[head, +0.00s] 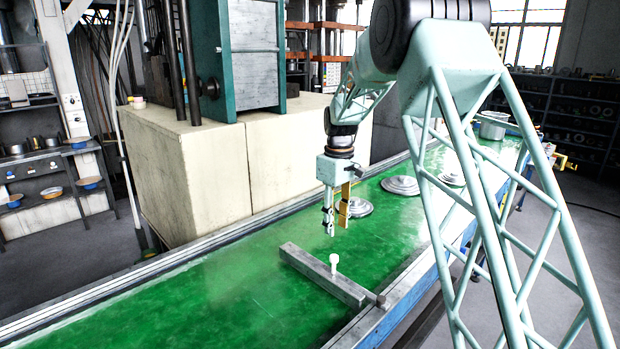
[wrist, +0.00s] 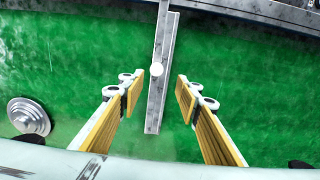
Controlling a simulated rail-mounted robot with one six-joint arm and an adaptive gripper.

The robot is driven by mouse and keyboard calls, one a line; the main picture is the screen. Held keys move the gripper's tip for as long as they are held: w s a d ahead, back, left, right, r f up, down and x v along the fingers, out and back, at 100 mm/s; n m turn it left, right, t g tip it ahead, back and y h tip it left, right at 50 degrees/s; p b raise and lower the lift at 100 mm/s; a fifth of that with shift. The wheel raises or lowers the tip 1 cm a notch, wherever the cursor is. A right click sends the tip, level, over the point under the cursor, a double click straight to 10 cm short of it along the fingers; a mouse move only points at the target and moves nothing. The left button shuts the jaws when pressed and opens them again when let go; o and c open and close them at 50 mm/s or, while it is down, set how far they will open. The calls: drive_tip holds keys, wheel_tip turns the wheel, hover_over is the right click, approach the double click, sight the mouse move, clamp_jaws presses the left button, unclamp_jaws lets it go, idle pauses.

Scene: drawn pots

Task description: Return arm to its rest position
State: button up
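My gripper (head: 336,226) hangs fingers down above the green work surface (head: 190,290), and nothing shows between its fingers. In the wrist view the two yellow-padded fingers (wrist: 158,92) stand wide apart. Beyond and below them in that view lies a grey metal bar (wrist: 154,112) with a white round-topped peg (wrist: 157,69). In the head view the bar (head: 312,273) lies across the surface in front of my gripper, with the white peg (head: 334,262) upright on it. The gripper is apart from both.
Stepped round grey lids lie behind the gripper: one close by (head: 356,208), one further back (head: 400,185), another (head: 452,179) partly behind my arm. A metal pot (head: 493,125) stands at the far end. A large press (head: 250,60) on a pale block rises at left. The near-left surface is clear.

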drive_tip(key=s+d+r+m+t+b, duration=0.1)
drive_tip(key=s+d+r, duration=0.1)
drive_tip(key=s+r, duration=0.55)
drive_tip(key=s+d+r+m+b, duration=0.15)
drive_tip(key=s+r, duration=0.35)
drive_tip(key=s, duration=0.6)
drive_tip(key=s+d+r+m+t+b, duration=0.1)
drive_tip(key=s+d+r+m, duration=0.15)
drive_tip(key=s+r, duration=0.5)
drive_tip(key=s+d+f+m+b, duration=0.1)
drive_tip(key=s+f, duration=0.1)
drive_tip(key=s, duration=1)
drive_tip(key=s+d+f+m+t+b, duration=0.1)
drive_tip(key=s+d+f, duration=0.1)
drive_tip(key=s, duration=1)
drive_tip(key=s+d+f+m+t+b, duration=0.1)
drive_tip(key=s+f, duration=0.1)
drive_tip(key=s, duration=1)
drive_tip(key=shift+d+f+m+b, duration=0.15)
drive_tip(key=shift+f+m+b, duration=0.1)
drive_tip(key=shift+m+b, duration=0.1)
